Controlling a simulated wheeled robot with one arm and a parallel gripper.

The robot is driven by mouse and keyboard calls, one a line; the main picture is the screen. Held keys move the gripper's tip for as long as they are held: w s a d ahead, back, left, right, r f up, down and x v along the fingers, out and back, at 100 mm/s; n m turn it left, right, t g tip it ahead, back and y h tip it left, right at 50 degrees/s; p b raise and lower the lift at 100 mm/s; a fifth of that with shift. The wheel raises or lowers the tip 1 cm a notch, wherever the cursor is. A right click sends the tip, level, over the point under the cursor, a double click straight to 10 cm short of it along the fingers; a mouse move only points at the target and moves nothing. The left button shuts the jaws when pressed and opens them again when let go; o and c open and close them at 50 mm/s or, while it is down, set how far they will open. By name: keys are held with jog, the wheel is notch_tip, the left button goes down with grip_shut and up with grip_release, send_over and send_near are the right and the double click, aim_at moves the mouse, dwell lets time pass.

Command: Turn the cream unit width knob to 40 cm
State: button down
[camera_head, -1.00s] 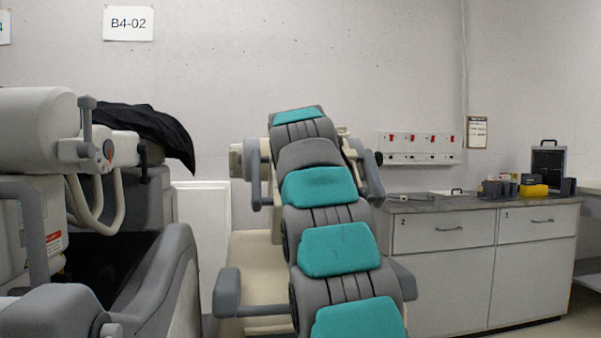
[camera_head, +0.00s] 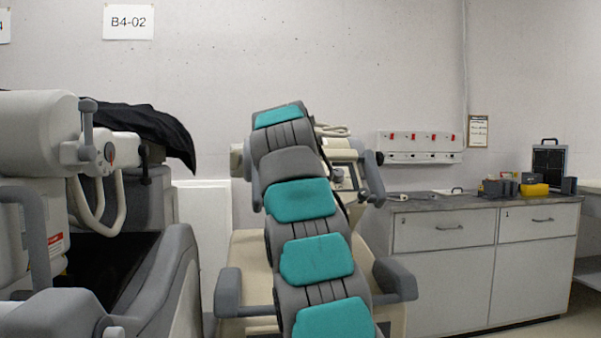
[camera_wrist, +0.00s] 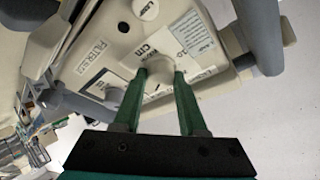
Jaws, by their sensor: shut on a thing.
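The cream unit (camera_head: 262,250) stands in the middle of the head view, largely hidden behind my grey and teal arm. Its panel fills the upper part of the wrist view, with a pale width knob (camera_wrist: 158,78) beside a label reading "cm". My gripper (camera_wrist: 160,73) has its two green fingers on either side of this knob and is shut on it. The knob's pointer and the scale numbers are too small or hidden to read. In the head view my gripper is hidden behind the arm.
Grey rails flank the panel. A second covered unit (camera_head: 35,135) with a black cloth (camera_head: 150,125) stands at left. A grey cabinet (camera_head: 445,270) stands at right.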

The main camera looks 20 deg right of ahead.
jog(key=shift+c, duration=2.3)
grip_release()
jog(key=v, duration=0.7)
jog(key=shift+s+a+r+b, duration=0.2)
jog(key=shift+s+b, duration=0.1)
jog(key=shift+b, duration=0.15)
